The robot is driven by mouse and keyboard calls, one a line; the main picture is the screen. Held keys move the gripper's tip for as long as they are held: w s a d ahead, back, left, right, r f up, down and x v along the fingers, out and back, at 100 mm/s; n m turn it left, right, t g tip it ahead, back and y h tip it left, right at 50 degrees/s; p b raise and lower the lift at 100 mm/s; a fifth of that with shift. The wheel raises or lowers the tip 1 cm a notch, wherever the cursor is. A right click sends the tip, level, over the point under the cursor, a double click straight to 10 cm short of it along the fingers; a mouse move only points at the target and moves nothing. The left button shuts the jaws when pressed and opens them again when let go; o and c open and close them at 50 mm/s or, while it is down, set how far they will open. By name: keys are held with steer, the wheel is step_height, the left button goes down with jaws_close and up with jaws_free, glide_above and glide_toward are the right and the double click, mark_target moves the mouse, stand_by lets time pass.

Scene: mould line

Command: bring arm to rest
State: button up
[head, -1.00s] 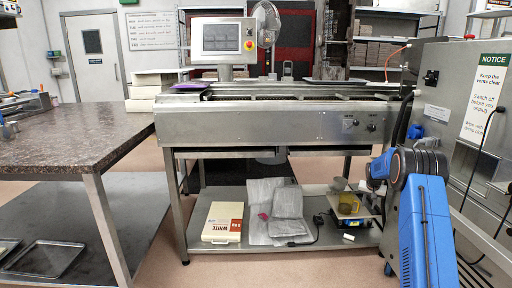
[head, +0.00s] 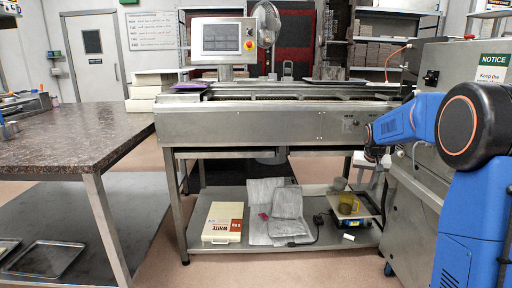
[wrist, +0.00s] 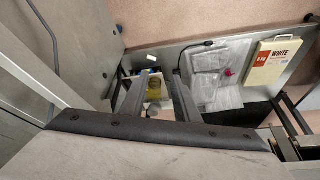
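My blue arm (head: 400,122) is raised and bent at the right of the head view, in front of a steel cabinet. In the wrist view my gripper (wrist: 158,82) shows two dark fingers set apart. The gap between them holds nothing; the lower shelf shows far below through it. The fingers' lower parts are hidden behind a dark band.
The steel mould line (head: 260,125) carries a screen (head: 222,40). A cabinet (head: 425,160) stands close right. A stone-topped table (head: 75,135) is left; floor between is clear.

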steer(key=s+a+r+n, duration=0.1)
steer(key=s+a+r, duration=0.15)
steer(key=s, duration=0.55)
steer(key=s+a+r, duration=0.2)
steer(key=s+a, duration=0.2)
steer(key=s, duration=0.4)
steer(key=s+a+r+n, duration=0.1)
steer(key=s+a+r, duration=0.2)
steer(key=s, duration=0.5)
steer(key=s+a+f, duration=0.2)
steer(key=s, duration=0.6)
steer(key=s+a+f+n+y, duration=0.1)
steer(key=s+a+f, duration=0.1)
steer(key=s, duration=0.7)
steer(key=s+a+f, duration=0.2)
steer(key=s+f, duration=0.1)
steer(key=s, duration=0.6)
steer(key=shift+s+f+n, duration=0.2)
steer(key=shift+n, duration=0.2)
steer(key=shift+w, duration=0.1)
